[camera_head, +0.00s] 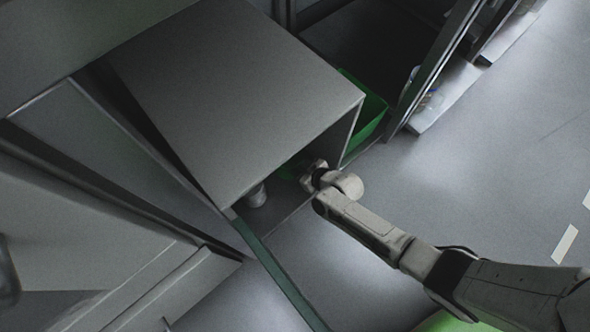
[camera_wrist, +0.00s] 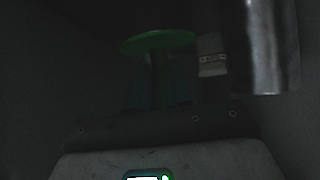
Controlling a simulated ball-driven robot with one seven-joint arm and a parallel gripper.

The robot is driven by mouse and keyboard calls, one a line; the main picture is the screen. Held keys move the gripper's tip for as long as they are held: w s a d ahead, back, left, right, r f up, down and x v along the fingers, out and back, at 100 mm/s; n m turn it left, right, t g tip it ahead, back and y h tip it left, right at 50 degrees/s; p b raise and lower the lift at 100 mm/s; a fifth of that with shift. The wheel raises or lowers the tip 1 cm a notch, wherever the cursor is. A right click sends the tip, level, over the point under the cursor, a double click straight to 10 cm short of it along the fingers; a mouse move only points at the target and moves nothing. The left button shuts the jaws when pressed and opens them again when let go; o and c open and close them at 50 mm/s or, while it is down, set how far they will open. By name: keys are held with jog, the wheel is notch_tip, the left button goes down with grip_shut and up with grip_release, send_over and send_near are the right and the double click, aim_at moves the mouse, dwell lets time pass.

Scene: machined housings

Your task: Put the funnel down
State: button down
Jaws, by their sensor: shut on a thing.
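The green funnel (camera_wrist: 158,41) shows in the wrist view as a wide disc-like rim with a narrower part below it, in deep shadow. In the head view my gripper (camera_head: 307,178) reaches into the open front of a grey cabinet (camera_head: 235,80). A dark green patch beside it there is probably the funnel, mostly hidden under the cabinet top. I cannot tell whether the funnel touches the cabinet floor.
A shiny metal cylinder (camera_wrist: 270,45) stands close to the right of the funnel in the wrist view. A pale cylinder (camera_head: 257,195) stands inside the cabinet at the left. A green bin (camera_head: 370,112) is beside the cabinet.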

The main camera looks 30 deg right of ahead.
jog(key=shift+w+d+f+b, duration=0.2)
jog(key=shift+w+f+b, duration=0.35)
jog(key=shift+f, duration=0.15)
jog(key=shift+w+f+b, duration=0.1)
jog(key=shift+f+b, duration=0.15)
jog(key=shift+b, duration=0.05)
jog(key=shift+f+b, duration=1.05)
jog(key=shift+f, duration=0.35)
jog(key=shift+f, duration=0.15)
jog(key=c, duration=1)
grip_release()
jog(key=shift+d, duration=0.1)
